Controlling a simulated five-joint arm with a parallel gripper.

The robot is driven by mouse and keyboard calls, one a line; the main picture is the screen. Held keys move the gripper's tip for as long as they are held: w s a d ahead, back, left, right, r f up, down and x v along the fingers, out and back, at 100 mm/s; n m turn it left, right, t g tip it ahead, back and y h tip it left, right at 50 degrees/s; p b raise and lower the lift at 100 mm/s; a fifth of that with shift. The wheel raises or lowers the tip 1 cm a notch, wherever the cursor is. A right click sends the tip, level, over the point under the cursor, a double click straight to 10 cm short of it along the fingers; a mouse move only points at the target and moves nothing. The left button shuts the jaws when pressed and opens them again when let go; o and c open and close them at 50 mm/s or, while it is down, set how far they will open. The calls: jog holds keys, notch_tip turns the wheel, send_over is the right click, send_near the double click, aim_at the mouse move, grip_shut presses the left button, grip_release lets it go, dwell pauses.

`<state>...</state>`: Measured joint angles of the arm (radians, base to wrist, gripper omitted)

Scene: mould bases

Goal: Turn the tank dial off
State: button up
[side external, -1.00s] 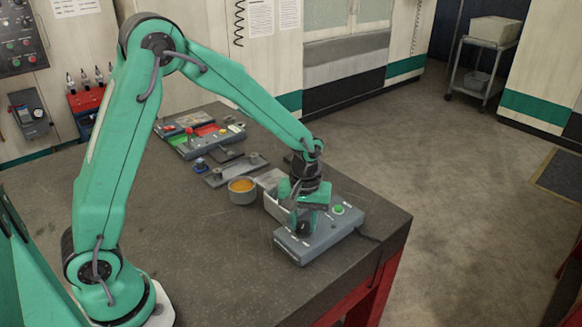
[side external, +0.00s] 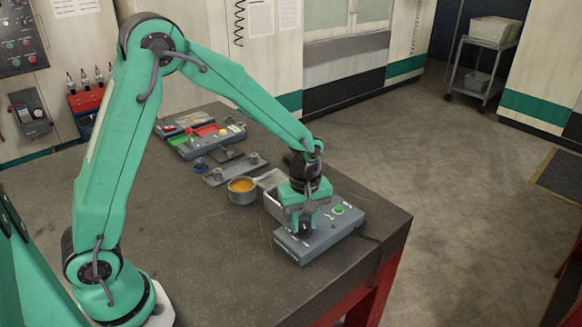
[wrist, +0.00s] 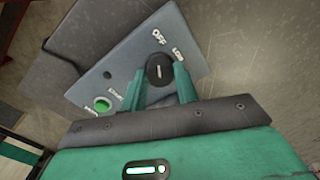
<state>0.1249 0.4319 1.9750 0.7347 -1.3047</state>
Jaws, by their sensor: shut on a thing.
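The grey control box (side external: 318,243) sits near the table's right edge. In the wrist view, its round black dial (wrist: 159,68) stands beside printed OFF and LOW labels. The dial's white mark runs about up and down in that view, roughly in line with OFF. My gripper (side external: 305,230) points down over the box. In the wrist view its green fingers (wrist: 160,80) are shut on the dial, one on each side. In the side view the dial is mostly hidden by the fingers.
A green button (wrist: 102,104) is on the same box. A round cup with orange contents (side external: 242,186) and a pale tray (side external: 272,205) stand close behind the gripper. Another panel with red and green areas (side external: 202,135) lies farther back. The table's front left is clear.

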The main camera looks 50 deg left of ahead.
aim_at(304, 224)
jog(key=o, duration=1)
jog(key=shift+r, duration=0.1)
notch_tip(304, 224, up, 7)
jog(key=shift+r, duration=0.35)
jog(key=shift+r, duration=0.1)
jog(key=shift+s+a+r, duration=0.1)
jog(key=shift+s+r, duration=0.1)
jog(key=shift+r, duration=0.05)
jog(key=s+a+r+m+t, duration=0.1)
jog(key=s+r+m+t, duration=0.1)
jog(key=s, duration=0.4)
jog(key=s+a+r+m+t, duration=0.1)
jog(key=s+a+r+m, duration=0.1)
jog(key=s+r+m, duration=0.3)
jog(key=s+a+r+m+t, duration=0.2)
jog(key=s+r+m, duration=0.2)
jog(key=s+m, duration=0.2)
jog(key=shift+s+m+t, duration=0.3)
jog(key=shift+s, duration=0.55)
